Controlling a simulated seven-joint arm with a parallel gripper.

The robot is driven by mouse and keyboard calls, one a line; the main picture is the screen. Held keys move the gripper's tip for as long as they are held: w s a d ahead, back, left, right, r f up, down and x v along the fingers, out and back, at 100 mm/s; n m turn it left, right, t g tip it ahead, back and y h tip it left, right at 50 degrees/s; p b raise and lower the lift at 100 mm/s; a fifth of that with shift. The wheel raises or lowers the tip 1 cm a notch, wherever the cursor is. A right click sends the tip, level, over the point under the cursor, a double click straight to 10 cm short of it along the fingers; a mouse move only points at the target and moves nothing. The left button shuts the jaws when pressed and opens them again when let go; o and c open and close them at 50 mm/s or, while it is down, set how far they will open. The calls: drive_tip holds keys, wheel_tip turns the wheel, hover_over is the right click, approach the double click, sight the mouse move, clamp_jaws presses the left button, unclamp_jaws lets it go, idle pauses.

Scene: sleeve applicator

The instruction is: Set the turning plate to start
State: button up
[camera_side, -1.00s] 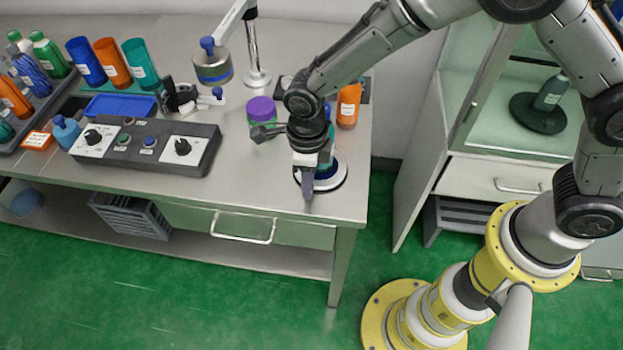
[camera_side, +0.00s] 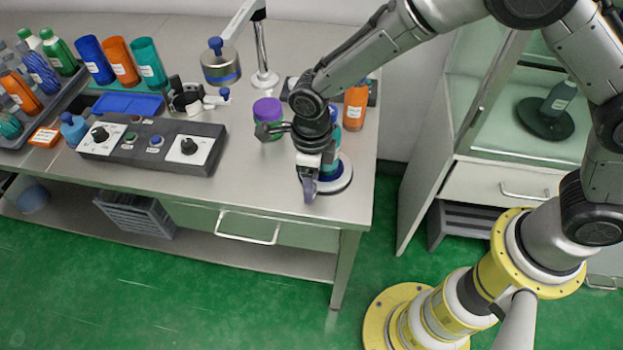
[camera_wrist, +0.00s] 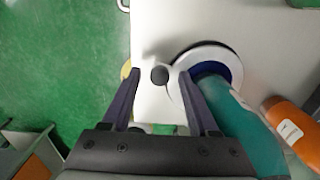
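The turning plate is a white disc with a blue centre (camera_side: 343,181), near the front right corner of the bench; it also shows in the wrist view (camera_wrist: 228,58). A teal bottle (camera_wrist: 240,125) stands on it. A small dark round knob (camera_wrist: 159,75) sits on a white tab at the plate's edge. My gripper (camera_side: 309,196) is low at the plate's front left edge. In the wrist view my gripper (camera_wrist: 160,73) is open, its two fingers apart with the knob showing between the tips. I cannot tell whether the fingers touch it. In the side view the gripper hides the knob.
An orange bottle (camera_side: 355,106) stands behind the plate, and a purple-lidded jar (camera_side: 267,110) stands to its left. A control box with dials (camera_side: 152,145) is farther left. The bench's front edge is close to my gripper. A cabinet (camera_side: 500,180) stands to the right.

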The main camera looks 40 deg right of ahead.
wheel_tip(320, 180, up, 14)
idle(0.7)
